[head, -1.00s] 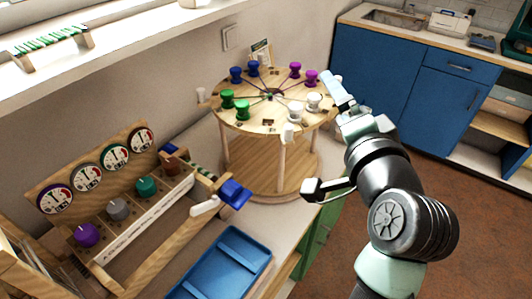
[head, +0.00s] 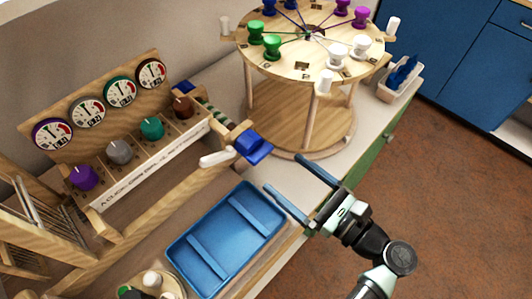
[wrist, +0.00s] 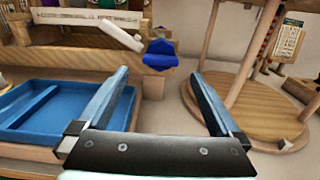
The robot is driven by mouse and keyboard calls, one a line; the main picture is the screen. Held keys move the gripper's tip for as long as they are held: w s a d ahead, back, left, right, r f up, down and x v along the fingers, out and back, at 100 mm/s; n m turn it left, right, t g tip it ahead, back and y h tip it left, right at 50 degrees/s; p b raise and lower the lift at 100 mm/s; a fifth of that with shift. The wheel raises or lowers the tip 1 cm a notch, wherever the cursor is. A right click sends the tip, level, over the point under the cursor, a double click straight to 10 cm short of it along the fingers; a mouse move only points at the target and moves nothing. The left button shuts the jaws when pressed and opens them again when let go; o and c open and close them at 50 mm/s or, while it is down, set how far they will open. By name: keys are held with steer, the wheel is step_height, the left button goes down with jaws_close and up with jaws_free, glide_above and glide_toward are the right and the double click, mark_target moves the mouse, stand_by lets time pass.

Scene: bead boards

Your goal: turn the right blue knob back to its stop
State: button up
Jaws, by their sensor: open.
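The right blue knob (head: 254,147) sits at the right end of the wooden bead board, beside a white lever (head: 217,158). It also shows in the wrist view (wrist: 160,56), just beyond the space between my fingers. My gripper (head: 283,173) is open and empty, its two blue fingers spread to the right of the knob and apart from it. In the wrist view my gripper (wrist: 160,74) has nothing between its fingers. A second blue piece (head: 184,87) shows at the board's far end, partly hidden.
A blue tray (head: 228,232) lies in front of the board. A round wooden stand (head: 300,66) with coloured spools rises behind the knob. Gauges and several coloured knobs, including a purple one (head: 83,177), line the panel at left. A bin (head: 400,80) stands at right.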

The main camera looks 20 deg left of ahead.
mark_target(265, 157)
steer(key=x, duration=0.7)
steer(key=c, duration=1.3)
